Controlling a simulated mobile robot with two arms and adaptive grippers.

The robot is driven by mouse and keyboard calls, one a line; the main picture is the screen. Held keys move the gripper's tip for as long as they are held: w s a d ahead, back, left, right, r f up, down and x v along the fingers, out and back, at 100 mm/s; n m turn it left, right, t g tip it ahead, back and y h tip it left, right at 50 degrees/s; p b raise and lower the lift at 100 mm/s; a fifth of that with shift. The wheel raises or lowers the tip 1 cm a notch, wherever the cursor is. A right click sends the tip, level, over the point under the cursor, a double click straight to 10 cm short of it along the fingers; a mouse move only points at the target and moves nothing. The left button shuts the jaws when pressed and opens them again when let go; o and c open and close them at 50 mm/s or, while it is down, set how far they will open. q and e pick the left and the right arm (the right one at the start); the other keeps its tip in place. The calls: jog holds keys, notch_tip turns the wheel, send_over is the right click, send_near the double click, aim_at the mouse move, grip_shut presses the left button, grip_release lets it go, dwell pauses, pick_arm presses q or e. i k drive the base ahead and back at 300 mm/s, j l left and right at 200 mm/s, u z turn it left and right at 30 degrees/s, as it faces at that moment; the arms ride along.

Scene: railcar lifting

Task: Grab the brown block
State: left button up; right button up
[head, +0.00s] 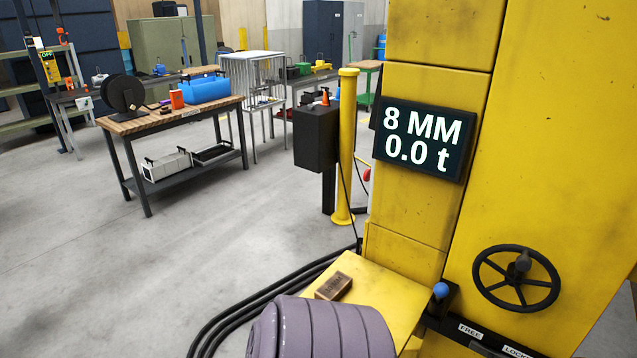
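The brown block (333,286) is small and box-shaped, with dark marks on its top face. It lies on the flat yellow ledge (388,294) at the foot of the yellow machine, at bottom centre in the head view. The near left part of the ledge is covered from view, just in front of the block. Neither of my grippers shows in the head view, so I cannot see where they are relative to the block.
A yellow column (436,155) with a display (424,138) reading "8 MM 0.0 t" rises behind the ledge. A black handwheel (516,280) and a blue-knobbed lever (441,291) are at right. Black cables (222,323) lie on the floor. Open floor (120,270) extends left.

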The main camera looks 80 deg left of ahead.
aim_at(337, 284)
jog(key=u, duration=2.55)
